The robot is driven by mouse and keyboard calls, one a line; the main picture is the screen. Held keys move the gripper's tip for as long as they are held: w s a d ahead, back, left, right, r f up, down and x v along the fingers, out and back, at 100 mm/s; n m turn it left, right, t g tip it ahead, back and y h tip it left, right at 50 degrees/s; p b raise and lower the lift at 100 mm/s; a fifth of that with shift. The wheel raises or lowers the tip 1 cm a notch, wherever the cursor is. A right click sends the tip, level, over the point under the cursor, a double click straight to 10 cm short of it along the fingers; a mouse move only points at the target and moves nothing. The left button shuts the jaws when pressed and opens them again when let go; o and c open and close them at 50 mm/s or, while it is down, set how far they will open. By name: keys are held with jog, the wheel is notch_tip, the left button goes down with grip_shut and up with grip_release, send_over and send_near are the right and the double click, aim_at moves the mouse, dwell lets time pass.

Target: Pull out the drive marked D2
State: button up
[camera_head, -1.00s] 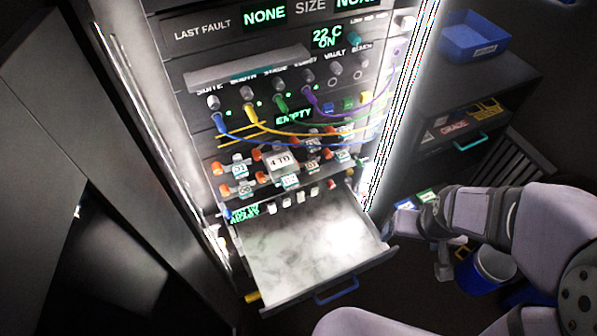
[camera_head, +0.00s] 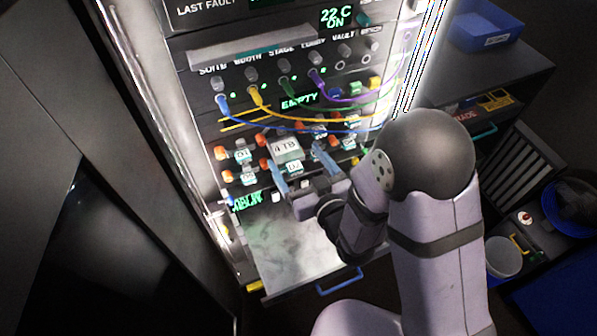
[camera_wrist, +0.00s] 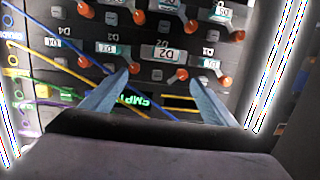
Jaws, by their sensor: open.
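In the wrist view, the drive label reading D2 (camera_wrist: 163,53) is in the middle of the drive bank, with an orange knob (camera_wrist: 182,73) beside it near the right fingertip. My gripper (camera_wrist: 157,77) is open, with one finger either side of the space before D2 and nothing visible between them. In the head view, my gripper (camera_head: 300,167) is at the front of the drive bank, just below a pale tag reading 4 TB (camera_head: 286,148). The arm hides the right part of the bank there. I cannot tell whether the fingers touch anything.
Blue, yellow, green and purple cables (camera_head: 318,75) loop just above the drives. An open drawer (camera_head: 290,250) with a blue handle juts out below my gripper. Bright rack posts stand on both sides. A blue bin (camera_head: 487,27) stands on the right-hand cabinet.

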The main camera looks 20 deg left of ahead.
aim_at(289, 156)
jog(key=shift+s+d+f+b, duration=0.15)
jog(key=shift+s+f, duration=0.1)
jog(key=shift+f, duration=0.35)
jog(key=shift+s+d+f+b, duration=0.1)
jog(key=shift+s+f+b, duration=0.1)
jog(key=shift+f, duration=0.4)
jog(key=shift+w+a+p, duration=0.3)
jog(key=shift+w+a, duration=0.05)
jog(key=shift+w, duration=0.05)
jog(key=shift+p+x, duration=1.1)
jog(key=shift+x, duration=2.05)
jog(key=shift+w, duration=0.1)
jog(key=shift+c, duration=0.5)
jog(key=shift+d, duration=0.1)
jog(key=c, duration=1.1)
